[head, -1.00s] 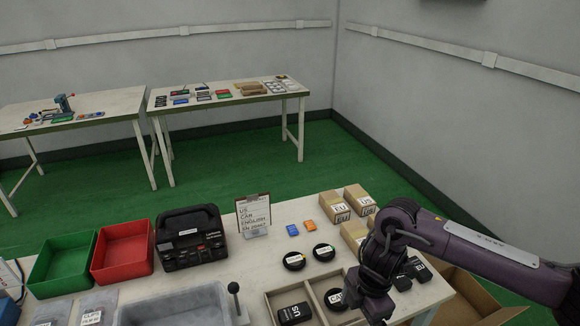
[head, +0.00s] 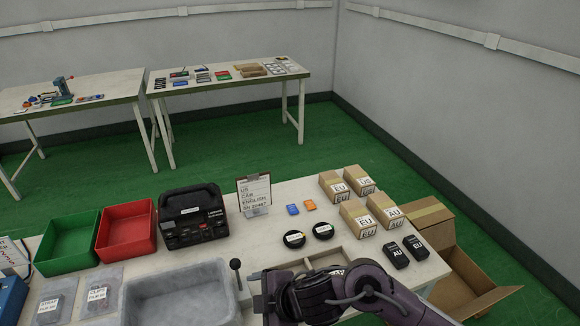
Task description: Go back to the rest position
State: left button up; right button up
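My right arm comes in at the bottom right, and its dark purple gripper (head: 268,296) is low over the front of the near table (head: 290,190). It covers much of the wooden divided tray (head: 338,252), so the tray's contents are hidden. I cannot tell whether the fingers are open or shut, and I see nothing clearly held. My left gripper is not in view.
Black AU and EU adapters (head: 405,252) and labelled boxes (head: 362,217) are to the right. An open cardboard box (head: 465,280) stands beyond the table's right edge.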

jog(key=d+r+m+t+h, duration=0.2)
jog(key=d+r+m+t, duration=0.2)
jog(key=d+m, duration=0.45)
jog(key=s+d+f+m+g+h, duration=0.25)
jog(key=s+d+m, duration=0.3)
jog(key=d, duration=0.35)
jog(key=s+d+f+m+g+h, duration=0.25)
jog(key=s+d+m, duration=0.3)
jog(key=d, duration=0.35)
notch_tip(320, 180, down, 31)
jog(key=s+g, duration=0.1)
jog(key=s, duration=0.2)
jog(key=s+d+f+n+g, duration=0.1)
jog(key=s+d+f, duration=0.2)
jog(key=s+f, duration=1.5)
jog(key=shift+s+f+h+b, duration=0.25)
jog(key=shift+s+h+b, duration=0.1)
jog(key=shift+s, duration=0.1)
